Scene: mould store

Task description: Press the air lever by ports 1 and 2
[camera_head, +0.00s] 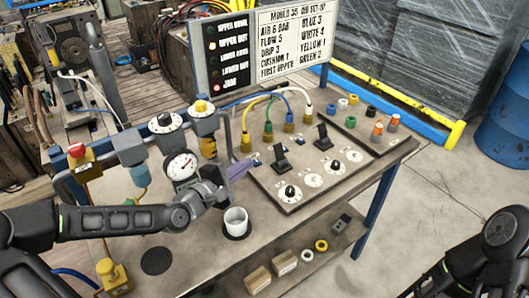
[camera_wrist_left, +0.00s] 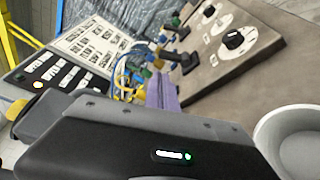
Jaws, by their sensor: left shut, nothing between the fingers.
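The grey control panel (camera_head: 330,197) on the bench carries two black levers. The left lever (camera_head: 280,158) stands beside the two left hose ports, one (camera_head: 245,143) and its neighbour (camera_head: 268,136). The right lever (camera_head: 323,137) stands by the two right ports. Port numbers are too small to read. My left gripper (camera_head: 240,170), with purple fingers, is shut and empty, a little left of the left lever and apart from it. In the left wrist view the purple fingers (camera_wrist_left: 162,92) point toward a black lever (camera_wrist_left: 184,62). My right gripper is out of view.
A white cup (camera_head: 235,221) stands just below my left gripper. A pressure gauge (camera_head: 182,166) and knobs (camera_head: 166,122) are to its left. Yellow, blue and white hoses arch behind the levers. Colored caps (camera_head: 350,122) sit at the right. A sign board (camera_head: 265,45) stands behind.

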